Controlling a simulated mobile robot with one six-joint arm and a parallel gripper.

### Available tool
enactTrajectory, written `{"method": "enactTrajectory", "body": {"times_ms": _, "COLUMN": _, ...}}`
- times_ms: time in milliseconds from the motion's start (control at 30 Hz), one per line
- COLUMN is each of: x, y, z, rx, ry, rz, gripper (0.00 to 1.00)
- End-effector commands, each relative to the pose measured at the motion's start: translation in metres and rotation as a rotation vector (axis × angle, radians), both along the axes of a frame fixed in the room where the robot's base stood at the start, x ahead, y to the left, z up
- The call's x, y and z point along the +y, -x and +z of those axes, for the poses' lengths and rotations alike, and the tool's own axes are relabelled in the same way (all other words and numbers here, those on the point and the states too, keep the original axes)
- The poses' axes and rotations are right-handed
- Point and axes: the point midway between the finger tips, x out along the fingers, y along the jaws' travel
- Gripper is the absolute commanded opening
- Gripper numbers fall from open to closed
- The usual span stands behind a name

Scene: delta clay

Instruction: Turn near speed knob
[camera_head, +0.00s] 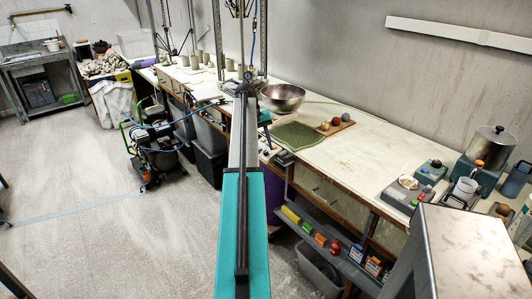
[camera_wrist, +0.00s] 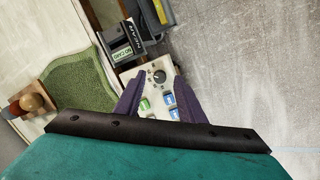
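In the wrist view a black round speed knob (camera_wrist: 159,76) sits on a pale control panel (camera_wrist: 151,88) with dial marks around it. Green and blue buttons are below it on the panel. The fingers look apart from the knob; the gap in depth is unclear. In the head view the pale panel (camera_head: 267,152) is small at the bench's front edge, partly beside my arm, and the gripper is hard to make out.
A green mat (camera_head: 298,136), a wooden board with balls (camera_head: 335,126) and a metal bowl (camera_head: 282,97) are on the bench near the panel. A dark box (camera_wrist: 132,40) adjoins the panel. Clear floor (camera_head: 90,190) lies left of the bench.

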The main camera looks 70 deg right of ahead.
Motion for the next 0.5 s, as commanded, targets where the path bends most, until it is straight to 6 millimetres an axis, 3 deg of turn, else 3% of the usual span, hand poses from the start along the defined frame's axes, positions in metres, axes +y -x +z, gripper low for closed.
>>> {"method": "enactTrajectory", "body": {"times_ms": 133, "x": -0.0030, "y": 0.0038, "z": -0.0116, "rx": 0.000, "ry": 0.000, "rz": -0.003, "gripper": 0.36}}
{"method": "enactTrajectory", "body": {"times_ms": 500, "x": -0.0063, "y": 0.0090, "z": -0.0139, "rx": 0.000, "ry": 0.000, "rz": -0.009, "gripper": 0.36}}
